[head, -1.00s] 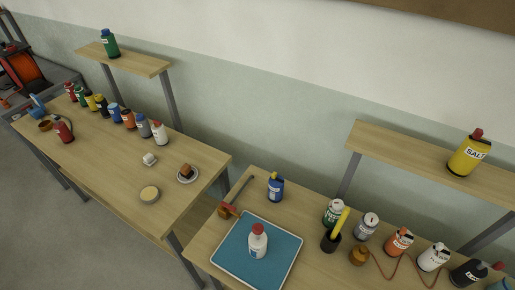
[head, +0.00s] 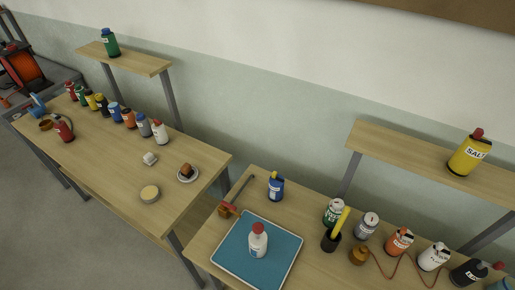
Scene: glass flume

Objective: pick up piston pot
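No thing in view is clearly marked as the piston pot, and I cannot tell for sure which one it is. A small brass-coloured pot (head: 359,255) stands on the right table, beside a dark cup (head: 331,240) with a yellow stick in it. A red can (head: 64,130) with a dark hose or handle stands on the left table. A blue can (head: 276,187) with a yellow part on top stands at the back of the right table. Neither of my grippers is in view.
A white bottle with a red cap (head: 258,240) stands on a blue tray (head: 228,262). Several labelled containers line the right table. Another row stands on the left table (head: 120,170). A yellow SALT container (head: 468,158) stands on the right shelf (head: 410,152). A gap separates the tables.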

